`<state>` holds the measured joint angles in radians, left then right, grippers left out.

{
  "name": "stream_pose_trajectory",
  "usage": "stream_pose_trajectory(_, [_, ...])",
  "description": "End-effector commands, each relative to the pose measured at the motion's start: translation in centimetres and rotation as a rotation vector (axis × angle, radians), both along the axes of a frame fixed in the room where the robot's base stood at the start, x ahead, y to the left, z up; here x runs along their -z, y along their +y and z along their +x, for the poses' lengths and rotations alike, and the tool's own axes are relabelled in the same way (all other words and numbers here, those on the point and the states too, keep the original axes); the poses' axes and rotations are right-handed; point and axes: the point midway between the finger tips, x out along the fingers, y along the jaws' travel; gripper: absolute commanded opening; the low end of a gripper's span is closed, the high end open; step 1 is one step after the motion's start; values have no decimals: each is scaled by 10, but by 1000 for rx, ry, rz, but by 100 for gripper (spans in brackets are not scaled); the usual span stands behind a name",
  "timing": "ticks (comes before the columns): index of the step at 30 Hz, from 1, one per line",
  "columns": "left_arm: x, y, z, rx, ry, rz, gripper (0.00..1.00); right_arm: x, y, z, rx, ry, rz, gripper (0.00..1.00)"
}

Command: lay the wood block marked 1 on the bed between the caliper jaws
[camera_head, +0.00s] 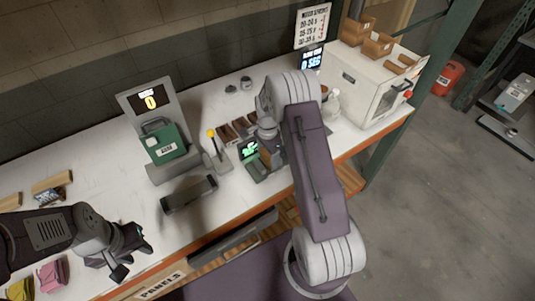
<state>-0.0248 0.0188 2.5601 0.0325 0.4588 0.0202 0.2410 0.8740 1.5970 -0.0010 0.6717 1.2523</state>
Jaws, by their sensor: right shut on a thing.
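The caliper (252,164), with a lit green display, sits near the front edge of the white bench, right of centre. My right gripper (270,150) points down right beside and over it, and my own arm covers part of that area. It is shut on a brown wood block (267,159), of which only a small part shows, and no mark on it is readable. I cannot tell whether the block touches the bed, and the jaws are mostly hidden. My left gripper (132,256) is empty and open over the bench's front left.
Several small brown blocks (229,132) stand behind the caliper. A white oven-like box (360,84) stands right. Pink packets (52,273) lie front left.

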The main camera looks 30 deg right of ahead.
Motion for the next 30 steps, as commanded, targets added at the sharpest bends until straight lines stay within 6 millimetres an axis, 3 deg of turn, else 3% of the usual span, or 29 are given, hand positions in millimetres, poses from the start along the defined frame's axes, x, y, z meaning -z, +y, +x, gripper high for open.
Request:
stream_pose_trajectory(9, [4,0,0,0,0,0,36,4,0,0,0,-1,0,25])
stream_pose_trajectory(10, [3,0,0,0,0,0,36,4,0,0,0,-1,0,75])
stream_pose_trajectory(12, [3,0,0,0,0,0,36,3,0,0,0,-1,0,94])
stream_pose_trajectory(20, [3,0,0,0,0,0,36,3,0,0,0,-1,0,94])
stream_pose_trajectory(24, [3,0,0,0,0,0,36,-6,0,1,0,-5,-2,94])
stream_pose_trajectory(30, [14,0,0,0,0,0,36,-55,-1,2,0,-9,-2,94])
